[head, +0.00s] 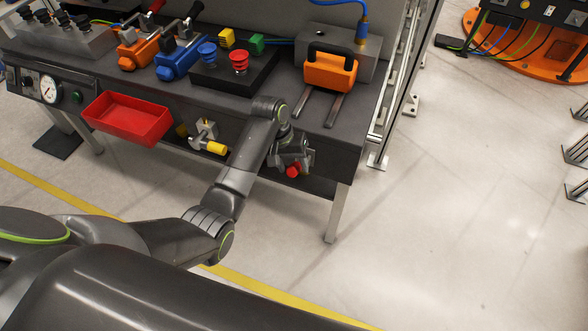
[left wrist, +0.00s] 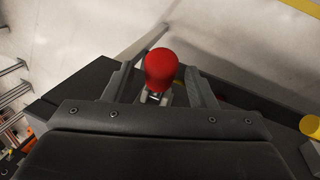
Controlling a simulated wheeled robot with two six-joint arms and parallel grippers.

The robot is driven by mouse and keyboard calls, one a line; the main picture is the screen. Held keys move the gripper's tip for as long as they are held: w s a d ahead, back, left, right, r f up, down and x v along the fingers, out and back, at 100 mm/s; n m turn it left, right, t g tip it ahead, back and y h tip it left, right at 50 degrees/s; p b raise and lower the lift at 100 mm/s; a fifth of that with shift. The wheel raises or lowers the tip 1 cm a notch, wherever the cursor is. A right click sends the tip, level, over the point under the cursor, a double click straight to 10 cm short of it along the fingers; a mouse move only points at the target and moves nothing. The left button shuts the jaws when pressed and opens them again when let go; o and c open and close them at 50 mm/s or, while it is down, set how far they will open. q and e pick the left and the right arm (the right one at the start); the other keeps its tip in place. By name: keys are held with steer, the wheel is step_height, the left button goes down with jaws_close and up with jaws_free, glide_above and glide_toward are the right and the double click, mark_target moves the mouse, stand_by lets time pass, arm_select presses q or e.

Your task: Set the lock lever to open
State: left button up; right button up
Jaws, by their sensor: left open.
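A lever with a red knob (head: 293,171) sits on the front face of the workbench, low on the right. My left gripper (head: 290,156) is at this lever and hides most of it in the head view. In the left wrist view the red knob (left wrist: 161,69) stands between the two open fingers, with a short metal stem below it. I cannot tell whether the fingers touch it. A second lever with a yellow handle (head: 213,147) is on the same face to the left; its yellow end (left wrist: 310,126) shows at the right edge of the wrist view. My right gripper is out of view.
A red bin (head: 128,118) hangs on the bench front, left of the yellow handle. The bench top (head: 256,109) carries blue, orange and red-button fixtures and an orange handled block (head: 331,72).

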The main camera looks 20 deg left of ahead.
arm_select(q)
steer(key=shift+x, duration=1.15)
steer(key=shift+a, duration=0.1)
jaws_close()
